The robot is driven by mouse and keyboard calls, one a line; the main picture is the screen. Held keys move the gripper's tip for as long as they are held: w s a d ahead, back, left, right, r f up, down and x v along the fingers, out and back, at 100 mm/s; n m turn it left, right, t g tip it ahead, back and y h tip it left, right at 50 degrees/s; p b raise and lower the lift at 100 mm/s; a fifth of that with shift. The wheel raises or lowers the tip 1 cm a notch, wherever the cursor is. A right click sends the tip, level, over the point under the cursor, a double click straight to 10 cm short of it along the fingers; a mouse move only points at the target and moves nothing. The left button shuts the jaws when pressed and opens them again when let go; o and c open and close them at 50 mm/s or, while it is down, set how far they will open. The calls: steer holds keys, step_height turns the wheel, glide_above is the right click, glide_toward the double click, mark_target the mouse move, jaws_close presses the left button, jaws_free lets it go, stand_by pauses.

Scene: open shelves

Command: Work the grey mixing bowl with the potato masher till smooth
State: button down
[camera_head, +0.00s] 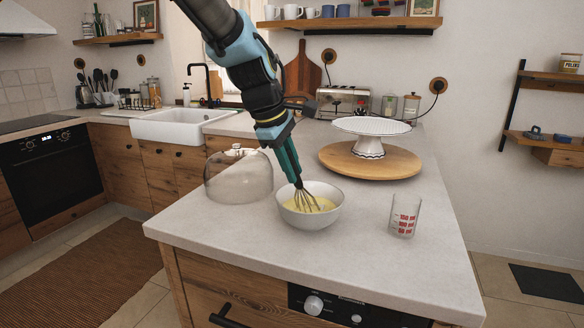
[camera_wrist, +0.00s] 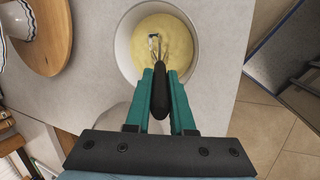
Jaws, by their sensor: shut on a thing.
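The mixing bowl (camera_head: 310,219) is pale grey-white and stands on the worktop near its front edge. It holds a smooth-looking yellow mixture, which fills much of the wrist view of the bowl (camera_wrist: 121,45). My gripper (camera_head: 293,179) is above the bowl, pointing down at a tilt.
A glass dome (camera_head: 238,178) stands close left of the bowl. A measuring cup (camera_head: 405,216) with red marks stands to its right. Behind are a round wooden board (camera_head: 400,164) and a white cake stand (camera_head: 369,128). The worktop's front edge (camera_head: 300,274) is near.

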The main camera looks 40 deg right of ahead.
steer(key=shift+f, duration=0.35)
steer(key=shift+s, duration=0.1)
stand_by(0.3)
steer(key=shift+s+d, duration=0.2)
steer(key=shift+s, duration=0.15)
steer(key=shift+w, duration=0.15)
